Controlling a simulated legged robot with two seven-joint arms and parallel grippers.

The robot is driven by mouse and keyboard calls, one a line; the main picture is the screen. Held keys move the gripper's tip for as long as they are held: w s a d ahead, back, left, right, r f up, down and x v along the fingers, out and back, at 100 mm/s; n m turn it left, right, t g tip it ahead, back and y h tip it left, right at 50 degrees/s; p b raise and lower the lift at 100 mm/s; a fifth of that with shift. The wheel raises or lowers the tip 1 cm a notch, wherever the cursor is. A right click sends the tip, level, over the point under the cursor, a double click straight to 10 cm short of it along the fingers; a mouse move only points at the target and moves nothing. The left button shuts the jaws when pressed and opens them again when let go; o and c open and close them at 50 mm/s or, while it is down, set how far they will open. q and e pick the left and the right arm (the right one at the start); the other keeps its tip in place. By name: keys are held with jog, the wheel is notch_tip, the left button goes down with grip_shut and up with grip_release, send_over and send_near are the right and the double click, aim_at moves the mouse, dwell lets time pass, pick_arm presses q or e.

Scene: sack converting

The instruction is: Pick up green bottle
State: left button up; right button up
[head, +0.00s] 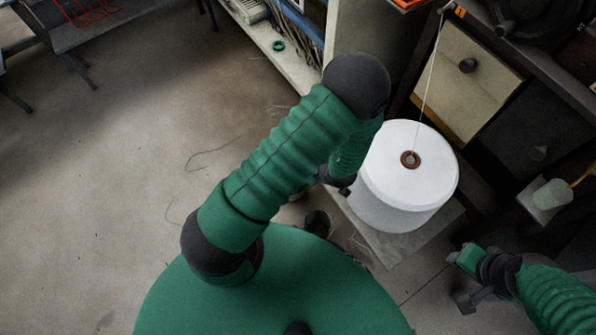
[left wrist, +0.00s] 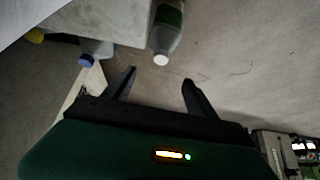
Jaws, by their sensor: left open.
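In the left wrist view a bottle (left wrist: 168,28) with a green band and a white cap sits at the edge of a pale block-like surface, cut off by the top of the picture. My left gripper (left wrist: 158,75) is open and empty, its two fingers apart. The bottle's cap shows just beyond the fingertips, in line with the gap between them. In the head view my left forearm hides most of that gripper, and I cannot make out the bottle. My right gripper (head: 464,280) is at the lower right, away from the spool; its jaw state is unclear.
A second bottle with a blue cap (left wrist: 87,60) and a yellow item (left wrist: 36,35) are left of the bottle. A large white spool (head: 400,205) stands on a pale platform (head: 395,245), its thread running upward. Open floor (head: 120,150) lies left.

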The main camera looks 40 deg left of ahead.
pick_arm(q)
jog(key=b+x, duration=0.6)
jog(key=x, duration=0.5)
jog(key=shift+d+f, duration=0.1)
jog(key=shift+f+b, duration=0.25)
jog(key=shift+b, duration=0.1)
jog(key=b+x, duration=0.4)
jog(key=x, duration=0.1)
jog(key=shift+s, duration=0.2)
jog(key=shift+w+a+f, duration=0.1)
jog(key=shift+a+f, duration=0.1)
jog(key=shift+a, duration=0.05)
jog(key=shift+d+r, duration=0.1)
jog(key=shift+r, duration=0.15)
grip_shut()
pick_arm(e)
jog(key=s+x, duration=0.2)
jog(key=x, duration=0.8)
jog(key=shift+s+a+f, duration=0.25)
jog(key=shift+a+f, duration=0.05)
jog(key=shift+f, duration=0.4)
